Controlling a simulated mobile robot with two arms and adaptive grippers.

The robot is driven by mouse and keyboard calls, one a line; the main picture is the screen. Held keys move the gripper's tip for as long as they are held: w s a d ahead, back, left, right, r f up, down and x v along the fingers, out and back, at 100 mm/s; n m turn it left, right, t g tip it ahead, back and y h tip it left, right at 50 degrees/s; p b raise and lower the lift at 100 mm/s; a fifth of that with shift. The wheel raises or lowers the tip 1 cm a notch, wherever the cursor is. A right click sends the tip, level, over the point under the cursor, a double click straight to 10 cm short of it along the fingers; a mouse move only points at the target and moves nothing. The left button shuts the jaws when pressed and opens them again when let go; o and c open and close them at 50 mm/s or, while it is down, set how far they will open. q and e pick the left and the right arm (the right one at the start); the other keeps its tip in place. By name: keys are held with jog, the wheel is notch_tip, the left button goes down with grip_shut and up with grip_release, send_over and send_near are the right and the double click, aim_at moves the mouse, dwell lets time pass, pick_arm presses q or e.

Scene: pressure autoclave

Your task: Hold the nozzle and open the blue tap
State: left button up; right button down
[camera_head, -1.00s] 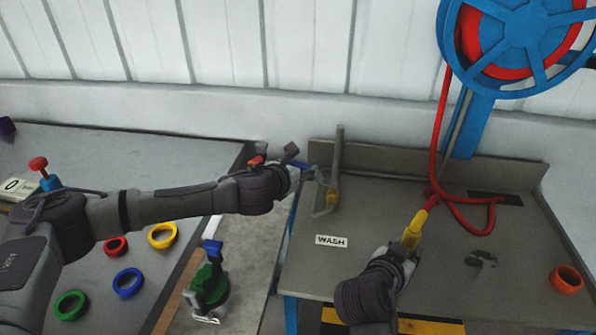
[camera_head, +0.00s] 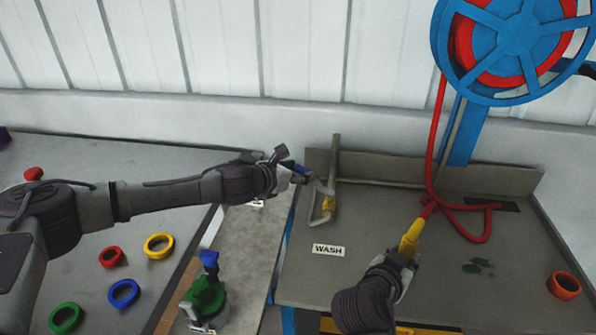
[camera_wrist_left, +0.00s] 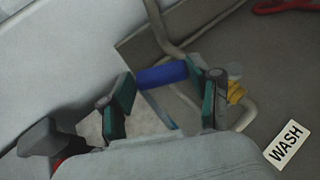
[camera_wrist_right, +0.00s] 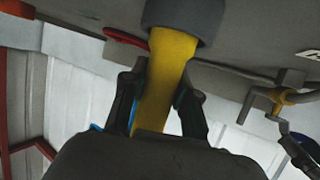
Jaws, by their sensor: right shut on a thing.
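The blue tap handle (camera_head: 299,168) is on the pipe at the left end of the wash table. In the left wrist view the blue handle (camera_wrist_left: 162,75) lies between the fingertips of my left gripper (camera_wrist_left: 165,88), with the fingers apart on either side and no clear grip on it. In the head view my left gripper (camera_head: 296,177) is at the handle and partly hides it. My right gripper (camera_head: 407,255) is shut on the yellow nozzle (camera_head: 411,238) at the end of the red hose. The right wrist view shows the nozzle (camera_wrist_right: 168,75) between both fingers.
A grey wash table (camera_head: 400,284) carries the WASH label (camera_head: 328,250) and an orange ring (camera_head: 564,285). A blue hose reel (camera_head: 515,45) hangs at the upper right. Coloured rings and a green-and-blue fitting (camera_head: 207,290) are on the left surfaces. A grey pipe (camera_head: 335,155) stands beside the tap.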

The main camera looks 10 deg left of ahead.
pick_arm(q)
jog(key=o, duration=0.5)
jog(key=shift+c, duration=0.2)
notch_tip(320, 180, up, 10)
